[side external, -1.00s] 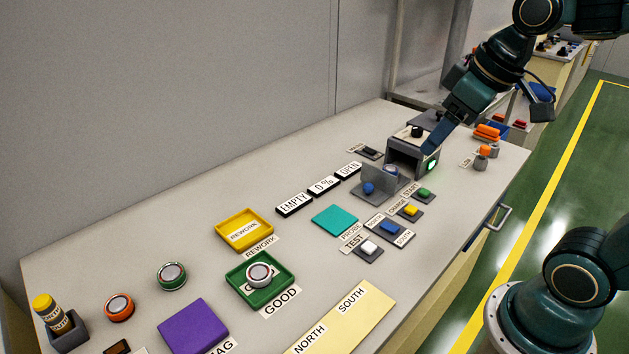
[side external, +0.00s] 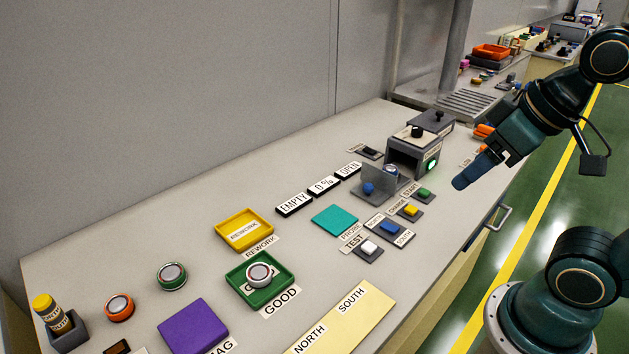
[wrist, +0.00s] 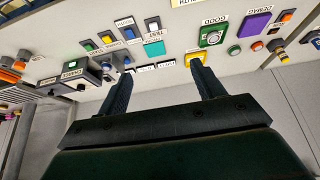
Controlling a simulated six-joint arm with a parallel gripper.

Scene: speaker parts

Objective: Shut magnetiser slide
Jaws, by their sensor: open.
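The magnetiser (side external: 415,153) is a grey box with a green light, on the far half of the bench; it also shows at the left in the wrist view (wrist: 72,82). Its slide (side external: 378,186), a grey tray with an upright plate and blue knob (side external: 368,188), stands out of the front. A round metallic part (side external: 391,168) shows behind the plate, partly hidden. The nearby sign (side external: 348,169) reads OPEN. My gripper (side external: 466,178) is right of the magnetiser, above the bench's front edge, apart from it. The wrist view shows its two fingers (wrist: 160,75) spread and empty.
Green (side external: 424,193), yellow (side external: 410,209), blue (side external: 390,227) and white (side external: 369,247) controls sit in front of the slide. Orange-topped posts (side external: 482,130) stand behind my gripper. A green tray (side external: 260,281) holds a round part. The bench front right is clear.

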